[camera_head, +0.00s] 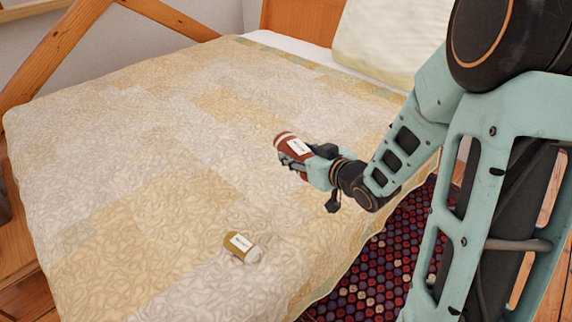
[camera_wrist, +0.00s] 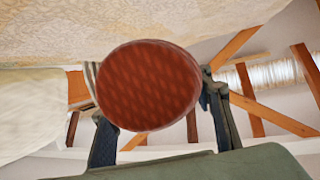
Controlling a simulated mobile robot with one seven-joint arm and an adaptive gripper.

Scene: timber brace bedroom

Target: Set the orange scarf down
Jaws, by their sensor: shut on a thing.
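The orange scarf (camera_head: 286,141) shows as a rust-red, rolled cylinder with a white label. My gripper (camera_head: 292,162) is shut on it and holds it over the right part of the bed's quilt (camera_head: 130,150). In the wrist view the round, woven-patterned end of the scarf (camera_wrist: 150,85) fills the space between the fingers (camera_wrist: 160,125). I cannot tell how high the scarf is above the quilt.
A mustard roll with a white label (camera_head: 242,247) lies on the quilt nearer the front. A pale pillow (camera_head: 390,40) is at the head of the bed. A dark patterned rug (camera_head: 370,270) lies beside the bed. Timber braces (camera_head: 50,50) stand behind. Much of the quilt is clear.

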